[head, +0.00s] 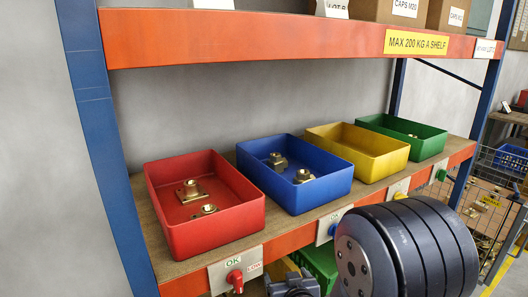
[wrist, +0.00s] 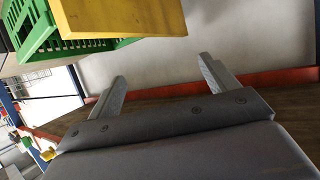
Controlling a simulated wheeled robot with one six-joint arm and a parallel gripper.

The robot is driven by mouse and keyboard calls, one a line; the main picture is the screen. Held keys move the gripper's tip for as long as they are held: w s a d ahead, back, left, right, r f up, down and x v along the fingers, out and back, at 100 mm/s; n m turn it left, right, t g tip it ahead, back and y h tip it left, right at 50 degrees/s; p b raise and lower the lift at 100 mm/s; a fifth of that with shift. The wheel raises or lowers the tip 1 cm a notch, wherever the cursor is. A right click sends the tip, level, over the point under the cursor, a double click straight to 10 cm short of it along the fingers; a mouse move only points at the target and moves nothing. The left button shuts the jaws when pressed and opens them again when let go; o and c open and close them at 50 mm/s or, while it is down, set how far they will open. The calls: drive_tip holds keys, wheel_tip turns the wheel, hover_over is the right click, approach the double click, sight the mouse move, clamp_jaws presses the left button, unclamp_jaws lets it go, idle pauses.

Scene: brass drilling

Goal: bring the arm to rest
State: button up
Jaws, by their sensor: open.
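My gripper (wrist: 165,84) shows in the wrist view with its two fingers spread wide apart and nothing between them. It is open and empty, with a brown board and an orange beam beyond the fingers. In the head view my dark rounded arm link fills the lower right, in front of the shelf. The gripper's fingers cannot be made out in the head view.
A shelf holds a red bin (head: 217,222), a blue bin (head: 318,193), a yellow bin (head: 372,168) and a green bin (head: 430,147). Brass parts lie in the red, blue and green bins. A red switch (head: 235,279) sits on the front beam. Wire baskets stand at right.

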drive_tip(key=shift+s+d+r+p, duration=0.1)
drive_tip(key=shift+d+r+p, duration=0.5)
drive_tip(key=shift+d, duration=0.2)
drive_tip(key=shift+f, duration=0.1)
drive_tip(key=shift+m, duration=0.3)
